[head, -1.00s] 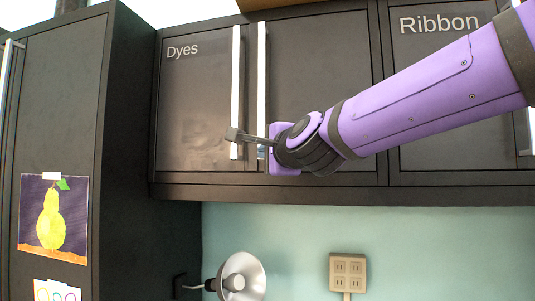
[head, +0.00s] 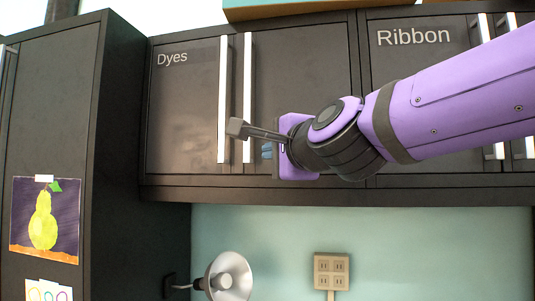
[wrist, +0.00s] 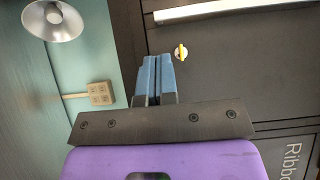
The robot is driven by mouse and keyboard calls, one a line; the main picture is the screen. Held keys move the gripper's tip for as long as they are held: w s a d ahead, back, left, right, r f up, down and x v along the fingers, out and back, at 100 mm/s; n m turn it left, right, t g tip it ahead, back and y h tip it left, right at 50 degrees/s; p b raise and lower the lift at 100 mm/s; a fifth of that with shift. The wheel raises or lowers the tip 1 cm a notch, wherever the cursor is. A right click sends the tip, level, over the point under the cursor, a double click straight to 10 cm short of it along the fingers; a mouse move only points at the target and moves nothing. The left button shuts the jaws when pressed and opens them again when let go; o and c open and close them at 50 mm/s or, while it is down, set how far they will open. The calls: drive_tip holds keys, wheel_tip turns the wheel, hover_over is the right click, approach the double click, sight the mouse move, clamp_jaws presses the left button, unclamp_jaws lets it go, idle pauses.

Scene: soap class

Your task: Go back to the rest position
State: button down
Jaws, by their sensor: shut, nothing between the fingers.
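My purple arm reaches in from the right in the head view, in front of the dark wall cabinets. My gripper (head: 266,150) is beside the white vertical handles of the Dyes cabinet (head: 185,110), to their right, and looks apart from the door. In the wrist view my gripper (wrist: 154,66) shows its blue fingers shut together with nothing between them. A white handle (wrist: 215,10) and a small yellow and white spot (wrist: 181,52) on the dark door show beyond the fingers. Both doors by the handles are shut.
The Ribbon cabinet (head: 412,65) is at the right. A tall dark cabinet with a pear picture (head: 44,222) stands at the left. A lamp (head: 230,277) and a socket box (head: 331,270) are on the green wall below. A box (head: 290,10) sits on top.

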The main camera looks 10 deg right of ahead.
drive_tip(key=shift+s+d, duration=0.1)
drive_tip(key=shift+s, duration=0.35)
drive_tip(key=shift+f, duration=0.1)
drive_tip(key=s+d+f+n+g+h, duration=0.3)
drive_tip(key=s+d+f+n+g, duration=0.3)
drive_tip(key=d+f, duration=0.5)
drive_tip(key=s+d+f+n+g+h, duration=0.2)
drive_tip(key=s+d+f+n+g, duration=0.3)
drive_tip(key=f, duration=0.9)
drive_tip(key=s+d+n, duration=0.3)
drive_tip(key=s+d, duration=0.2)
drive_tip(key=s, duration=0.1)
drive_tip(key=shift+d+f+g+h, duration=0.2)
drive_tip(key=shift+d+g+h, duration=0.15)
drive_tip(key=shift+g+h, duration=0.05)
